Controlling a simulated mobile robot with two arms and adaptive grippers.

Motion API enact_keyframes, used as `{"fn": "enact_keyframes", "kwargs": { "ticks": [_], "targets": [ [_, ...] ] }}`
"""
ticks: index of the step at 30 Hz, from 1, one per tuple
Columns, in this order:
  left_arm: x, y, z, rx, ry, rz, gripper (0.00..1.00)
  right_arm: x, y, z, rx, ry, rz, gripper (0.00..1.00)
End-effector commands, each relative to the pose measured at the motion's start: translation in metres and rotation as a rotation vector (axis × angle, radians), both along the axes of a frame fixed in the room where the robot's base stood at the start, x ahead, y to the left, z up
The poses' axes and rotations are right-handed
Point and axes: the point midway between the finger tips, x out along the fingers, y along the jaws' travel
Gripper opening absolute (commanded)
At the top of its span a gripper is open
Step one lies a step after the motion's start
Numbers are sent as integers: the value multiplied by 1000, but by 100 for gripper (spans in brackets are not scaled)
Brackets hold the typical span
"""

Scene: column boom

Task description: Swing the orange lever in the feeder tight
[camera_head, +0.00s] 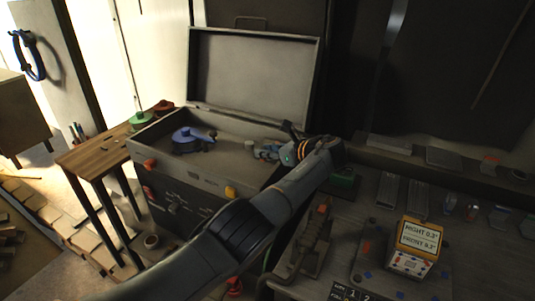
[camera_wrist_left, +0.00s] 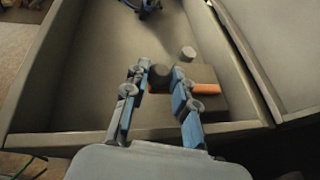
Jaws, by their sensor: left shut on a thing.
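The feeder (camera_head: 230,125) is an open grey box with its lid raised. The orange lever (camera_wrist_left: 205,89) shows in the left wrist view as an orange bar on a grey block, with a dark round knob (camera_wrist_left: 160,76) at its left. My left gripper (camera_wrist_left: 157,90) has its blue fingers on either side of the knob, shut on the lever there. In the head view my left gripper (camera_head: 264,151) reaches into the right end of the feeder from the front. There the lever is hidden behind gripper and wrist. My right gripper is in neither view.
A blue-handled part (camera_head: 190,136) stands at the feeder's left; the feeder walls enclose the gripper. The raised lid (camera_head: 255,72) is behind. A wooden side table (camera_head: 95,155) stands left. At right, a bench holds a yellow-framed sign (camera_head: 418,236) and small parts.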

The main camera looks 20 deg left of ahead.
Motion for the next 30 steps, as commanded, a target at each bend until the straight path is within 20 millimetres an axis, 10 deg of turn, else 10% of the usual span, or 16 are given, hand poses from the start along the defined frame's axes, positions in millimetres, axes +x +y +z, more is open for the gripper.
{"fn": "enact_keyframes", "kwargs": {
  "ticks": [8,9,12,30],
  "targets": [
    [0,0,0,-1,0,1,0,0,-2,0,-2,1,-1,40],
    [0,0,0,-1,0,1,32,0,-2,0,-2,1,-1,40],
    [0,0,0,-1,1,1,50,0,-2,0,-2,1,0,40],
    [-17,-37,16,-1,-1,-3,50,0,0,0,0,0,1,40]
  ]
}}
